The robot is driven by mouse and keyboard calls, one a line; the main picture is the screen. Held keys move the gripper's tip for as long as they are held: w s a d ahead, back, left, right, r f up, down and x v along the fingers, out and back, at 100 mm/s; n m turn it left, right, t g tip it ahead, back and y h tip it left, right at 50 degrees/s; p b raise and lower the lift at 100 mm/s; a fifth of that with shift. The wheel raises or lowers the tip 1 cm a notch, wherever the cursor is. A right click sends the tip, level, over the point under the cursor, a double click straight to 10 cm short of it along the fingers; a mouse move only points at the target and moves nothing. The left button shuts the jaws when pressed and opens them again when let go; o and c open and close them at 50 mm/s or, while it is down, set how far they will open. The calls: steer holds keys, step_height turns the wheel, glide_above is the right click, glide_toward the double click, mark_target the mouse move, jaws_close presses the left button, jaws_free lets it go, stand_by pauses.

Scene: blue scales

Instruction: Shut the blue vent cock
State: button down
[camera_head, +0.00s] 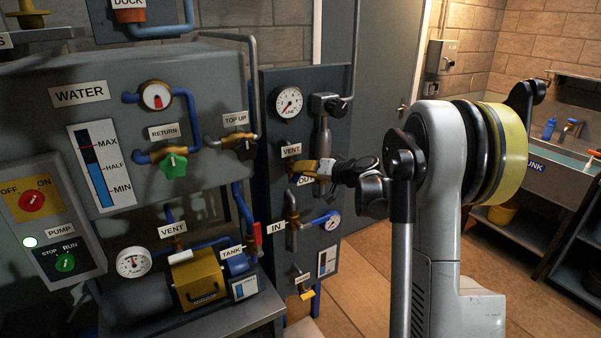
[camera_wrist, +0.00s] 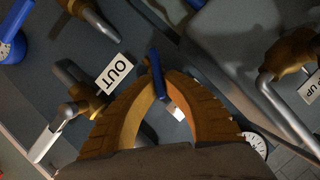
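The blue vent cock's lever (camera_wrist: 155,74) shows in the wrist view between my gripper's two ribbed yellow fingers, with a pale piece at its near end. My gripper (camera_wrist: 159,78) has its fingertips drawn in against both sides of the lever. In the head view my gripper (camera_head: 305,170) reaches in from the right to the right-hand panel, just below the VENT label (camera_head: 291,150). A bit of blue shows under the fingertips there. The fingers and wrist hide most of the cock in that view.
The OUT label (camera_wrist: 115,74) and a brass valve with a pale metal lever (camera_wrist: 46,142) are close beside the fingers. A round gauge (camera_head: 289,102) is above; the IN valve (camera_head: 292,222) is below. The floor (camera_head: 365,285) right of the panel is clear.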

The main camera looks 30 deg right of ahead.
steer(key=m+b, duration=0.1)
steer(key=m+y, duration=0.1)
steer(key=m, duration=0.1)
steer(key=f+m+t+y+b, duration=0.1)
steer(key=shift+d+m+b, duration=0.3)
steer(key=shift+m+b, duration=0.05)
steer(key=shift+m, duration=0.05)
steer(key=shift+f+m+t+y+b, duration=0.1)
steer(key=shift+m+t+y+b, duration=0.35)
steer(key=shift+m, duration=0.4)
steer(key=shift+f+m+t+y+b, duration=0.2)
steer(key=shift+m+b, duration=0.3)
steer(key=shift+m, duration=0.35)
steer(key=shift+r, duration=0.15)
steer(key=c, duration=1.5)
jaws_free()
steer(key=v, duration=1.2)
steer(key=shift+f, duration=0.2)
